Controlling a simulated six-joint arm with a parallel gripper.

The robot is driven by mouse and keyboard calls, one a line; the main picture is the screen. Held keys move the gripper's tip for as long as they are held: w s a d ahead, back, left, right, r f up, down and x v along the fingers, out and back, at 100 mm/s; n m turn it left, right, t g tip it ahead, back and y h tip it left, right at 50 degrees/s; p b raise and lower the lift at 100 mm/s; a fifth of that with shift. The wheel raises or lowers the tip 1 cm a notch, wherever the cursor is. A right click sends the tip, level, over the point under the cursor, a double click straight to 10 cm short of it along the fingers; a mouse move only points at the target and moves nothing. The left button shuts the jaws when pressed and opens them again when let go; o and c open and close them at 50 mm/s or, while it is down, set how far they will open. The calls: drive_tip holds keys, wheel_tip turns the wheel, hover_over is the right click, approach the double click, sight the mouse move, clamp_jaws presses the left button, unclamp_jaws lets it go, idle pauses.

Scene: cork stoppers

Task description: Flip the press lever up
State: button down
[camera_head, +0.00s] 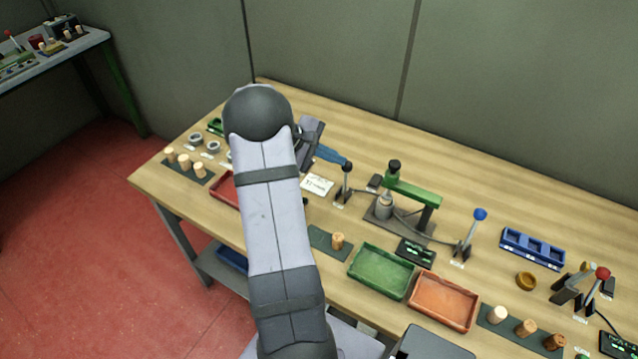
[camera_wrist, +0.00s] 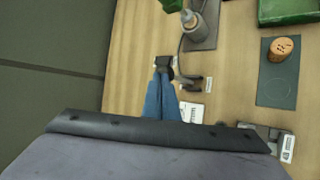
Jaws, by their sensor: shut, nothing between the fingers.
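A lever with a black knob (camera_head: 347,167) stands on a small dark bracket beside the green press (camera_head: 415,192), and its stem points up in the head view. The same knob (camera_wrist: 165,62) shows in the wrist view. My gripper (camera_head: 340,160) has blue fingers, shut and empty, with the tips at the knob; I cannot tell whether they touch. The fingers (camera_wrist: 162,76) also show in the wrist view, reaching toward the knob. Another lever with a blue knob (camera_head: 480,214) stands right of the press. Labels are too small to read, so I cannot tell which lever is the press's.
A green tray (camera_head: 382,272) and an orange tray (camera_head: 444,301) lie in front of the press. A mat with a cork (camera_head: 337,241) lies left of them. A red-knob lever (camera_head: 602,273) and a blue rack (camera_head: 532,248) stand at right. The table's back strip is clear.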

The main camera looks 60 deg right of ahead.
drive_tip(key=shift+y, duration=0.8)
drive_tip(key=d, duration=0.2)
drive_tip(key=d+p, duration=0.1)
drive_tip(key=d, duration=0.1)
drive_tip(key=shift+d+f, duration=0.2)
drive_tip(key=shift+d, duration=0.1)
drive_tip(key=shift+a+r, duration=0.1)
drive_tip(key=shift+r, duration=0.05)
drive_tip(key=shift+r, duration=0.1)
drive_tip(key=shift+r+p, duration=0.5)
drive_tip(key=shift+r, duration=0.15)
drive_tip(key=w+a+r, duration=0.1)
drive_tip(key=w+r, duration=0.2)
drive_tip(key=r, duration=0.3)
drive_tip(key=w+a+r+b, duration=0.1)
drive_tip(key=w+a+r, duration=0.1)
drive_tip(key=r, duration=0.4)
drive_tip(key=shift+w, duration=0.75)
